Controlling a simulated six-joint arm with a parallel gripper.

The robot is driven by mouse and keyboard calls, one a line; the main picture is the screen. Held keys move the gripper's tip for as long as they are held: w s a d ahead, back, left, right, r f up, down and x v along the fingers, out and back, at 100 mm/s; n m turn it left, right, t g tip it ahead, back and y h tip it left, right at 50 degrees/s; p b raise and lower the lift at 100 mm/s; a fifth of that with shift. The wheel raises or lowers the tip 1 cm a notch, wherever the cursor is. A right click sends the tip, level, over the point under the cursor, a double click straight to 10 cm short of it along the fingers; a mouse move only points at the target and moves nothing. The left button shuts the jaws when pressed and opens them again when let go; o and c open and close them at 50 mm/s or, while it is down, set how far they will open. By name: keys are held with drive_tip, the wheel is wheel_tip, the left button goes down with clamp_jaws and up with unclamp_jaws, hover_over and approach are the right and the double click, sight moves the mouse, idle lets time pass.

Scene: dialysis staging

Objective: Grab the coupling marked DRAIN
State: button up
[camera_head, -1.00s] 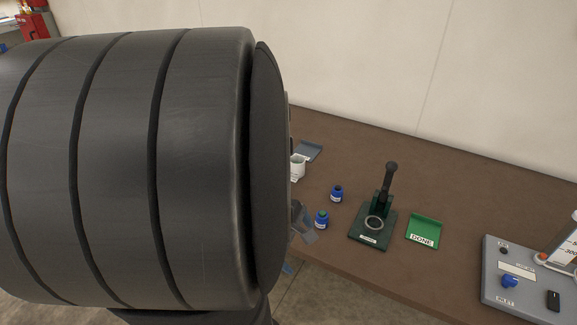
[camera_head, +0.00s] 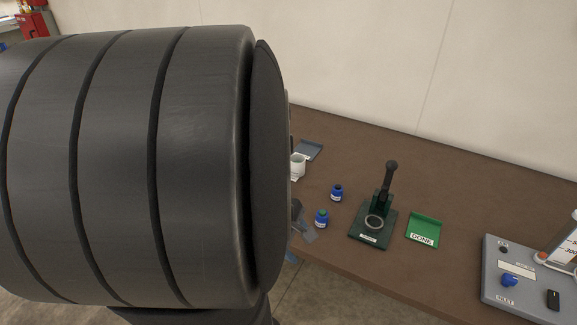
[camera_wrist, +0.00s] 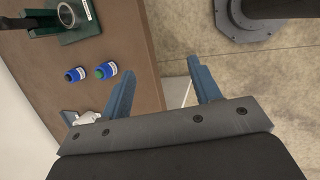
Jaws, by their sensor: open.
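Two small blue couplings stand on the brown table. One finger is over the table edge and the other is over the floor, to the side of the couplings.
A dark green press stand (camera_head: 360,236) with a ring and upright handle is right of the couplings. A green DONE tray (camera_head: 426,231) and a grey control panel (camera_head: 500,290) lie farther right. My arm hides the table's left part.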

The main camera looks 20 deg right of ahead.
drive_tip(key=m, duration=0.1)
drive_tip(key=m+t+y, duration=0.4)
drive_tip(key=m, duration=0.5)
approach(323, 212)
drive_tip(key=shift+x, duration=4.6)
drive_tip(key=c, duration=1.1)
